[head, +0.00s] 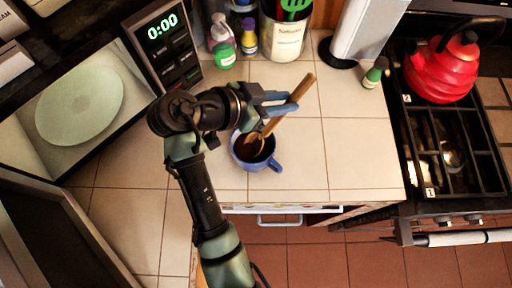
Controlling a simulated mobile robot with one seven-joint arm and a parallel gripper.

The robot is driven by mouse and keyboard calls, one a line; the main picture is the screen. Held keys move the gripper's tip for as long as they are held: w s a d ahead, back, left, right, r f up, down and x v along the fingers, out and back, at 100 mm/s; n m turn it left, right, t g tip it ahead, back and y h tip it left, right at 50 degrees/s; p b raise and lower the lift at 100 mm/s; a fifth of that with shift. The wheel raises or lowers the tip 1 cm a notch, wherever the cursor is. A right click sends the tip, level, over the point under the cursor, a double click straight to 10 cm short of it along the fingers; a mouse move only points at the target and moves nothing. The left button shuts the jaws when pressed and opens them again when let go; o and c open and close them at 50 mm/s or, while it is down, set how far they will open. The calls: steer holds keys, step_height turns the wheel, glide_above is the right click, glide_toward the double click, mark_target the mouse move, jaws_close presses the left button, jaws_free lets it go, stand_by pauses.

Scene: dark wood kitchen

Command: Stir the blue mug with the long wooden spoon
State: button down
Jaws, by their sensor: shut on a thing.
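A blue mug (272,165) stands upright on the tiled counter, its handle toward the lower right, with dark contents inside. My gripper (285,103) is above the mug and shut on the long wooden spoon (300,89). The spoon is tilted, its handle end up to the right and its bowl down inside the mug opening. Part of the spoon is hidden by the gripper fingers. Whether the spoon touches the mug's wall or bottom cannot be told.
A microwave (168,45) with its door open stands at left. Bottles (224,55) and a utensil crock (284,38) stand behind the mug. A small green-capped bottle (375,72), a stove and a red kettle (440,70) are at right. The counter right of the mug is clear.

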step_height(320, 180, up, 9)
steer(key=p, duration=0.6)
steer(key=shift+f+p, duration=0.2)
steer(key=shift+p, duration=0.15)
steer(key=shift+r, duration=0.1)
step_height(320, 180, up, 4)
steer(key=p, duration=0.3)
stand_by(0.9)
